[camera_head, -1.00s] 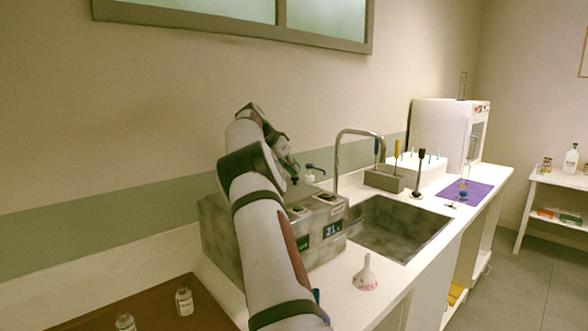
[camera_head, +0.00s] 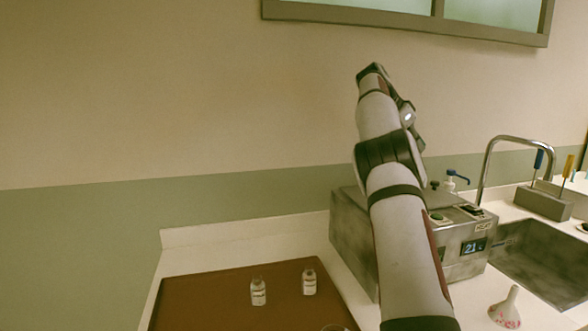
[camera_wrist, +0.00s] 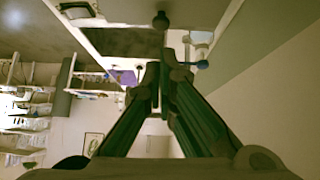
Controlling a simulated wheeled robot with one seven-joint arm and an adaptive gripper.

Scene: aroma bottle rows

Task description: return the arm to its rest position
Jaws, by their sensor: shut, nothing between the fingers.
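My arm (camera_head: 405,235) reaches up from the bottom of the head view, its upper part raised in front of the bare wall. In the head view my gripper's fingers are hidden behind the arm. In the wrist view my gripper (camera_wrist: 159,88) shows with its green fingers brought together at the tips, empty and touching nothing. That view looks upside down across the room, with the counter at its top.
A metal water bath (camera_head: 350,240) stands behind the arm. Two small bottles (camera_head: 258,292) (camera_head: 309,282) stand on a brown tray (camera_head: 205,310). Space above the tray is free.

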